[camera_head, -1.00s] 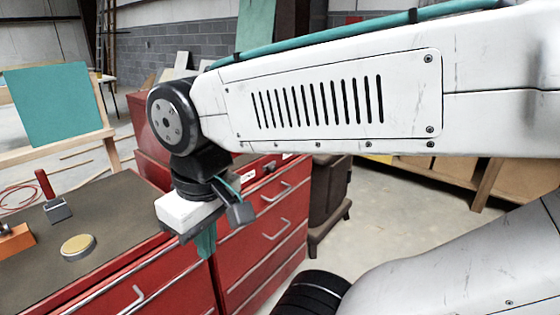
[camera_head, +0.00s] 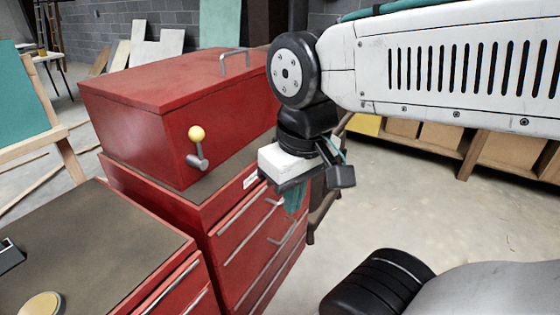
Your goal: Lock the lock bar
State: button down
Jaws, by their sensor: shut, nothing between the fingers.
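A red tool chest (camera_head: 140,135) with a closed lid stands on the red drawer cabinet (camera_head: 238,250). A short grey lever (camera_head: 196,160) with a yellow ball knob (camera_head: 197,133) sticks out from the chest's near face, knob upward. It is the only part in view that looks like a lock bar; I cannot tell whether it is locked. My gripper (camera_head: 294,200) points down with its teal fingers together and empty. It is to the right of the lever and apart from it, in front of the cabinet's drawer side.
A lower red cabinet with a dark top (camera_head: 90,240) fills the lower left, with a round yellow-topped item (camera_head: 40,304) on it. A metal handle (camera_head: 234,60) sits on the chest lid. Open floor (camera_head: 450,220) lies to the right.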

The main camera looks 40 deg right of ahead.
jog(key=w+d+f+n+h, duration=0.1)
jog(key=w+d+n, duration=0.4)
jog(key=w+n, duration=0.6)
jog(key=w+d+f+n+h, duration=0.2)
jog(key=w+d+f+n, duration=0.2)
jog(key=w+n, duration=0.7)
jog(key=w+d, duration=0.1)
jog(key=w, duration=0.2)
jog(key=shift+d+f, duration=0.2)
jog(key=shift+d, duration=0.2)
jog(key=shift+w, duration=0.1)
jog(key=w+d+f, duration=0.2)
jog(key=d+f, duration=0.4)
jog(key=f, duration=0.4)
jog(key=shift+d+f, duration=0.15)
jog(key=shift+f, duration=0.05)
